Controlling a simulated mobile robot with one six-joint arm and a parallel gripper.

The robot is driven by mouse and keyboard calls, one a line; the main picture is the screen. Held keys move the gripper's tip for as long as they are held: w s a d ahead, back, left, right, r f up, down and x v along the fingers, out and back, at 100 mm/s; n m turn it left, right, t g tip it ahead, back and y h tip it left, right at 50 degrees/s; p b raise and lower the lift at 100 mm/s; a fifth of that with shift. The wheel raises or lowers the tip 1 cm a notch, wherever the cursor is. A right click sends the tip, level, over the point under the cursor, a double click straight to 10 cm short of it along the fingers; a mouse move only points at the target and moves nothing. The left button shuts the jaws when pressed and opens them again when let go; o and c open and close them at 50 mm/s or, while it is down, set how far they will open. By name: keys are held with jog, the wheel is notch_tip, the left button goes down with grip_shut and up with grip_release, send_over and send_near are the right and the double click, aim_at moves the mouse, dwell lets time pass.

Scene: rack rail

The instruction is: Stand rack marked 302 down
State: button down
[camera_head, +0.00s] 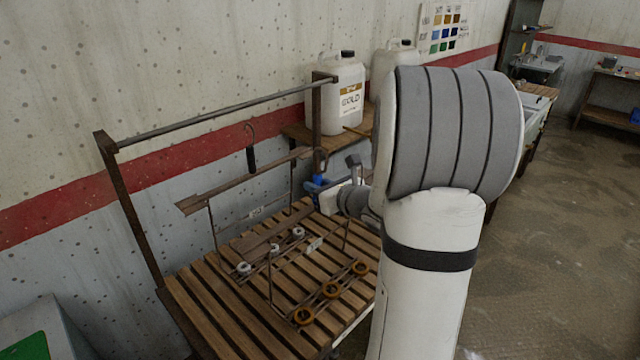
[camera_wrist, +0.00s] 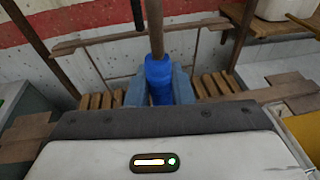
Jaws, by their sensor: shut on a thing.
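My gripper (camera_wrist: 160,88) is shut on a blue grip (camera_wrist: 158,75), with a brown bar (camera_wrist: 155,28) running on beyond it. In the head view the blue grip (camera_head: 317,182) shows beside my wrist, above the slatted bench. A lower brown bar (camera_head: 270,238) with another pale tag (camera_head: 315,244) is nearer. Neither number is readable. My arm hides part of the right side.
White jugs (camera_head: 341,95) stand behind right.

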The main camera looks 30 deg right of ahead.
jog(key=shift+f+b, duration=0.25)
jog(key=shift+b, duration=0.15)
dwell(0.4)
grip_release()
dwell(1.0)
jog(key=shift+s, duration=0.2)
dwell(0.5)
jog(key=f+v, duration=0.2)
jog(key=v, duration=0.9)
jog(key=shift+s, duration=0.35)
dwell(1.0)
jog(key=shift+f, duration=0.15)
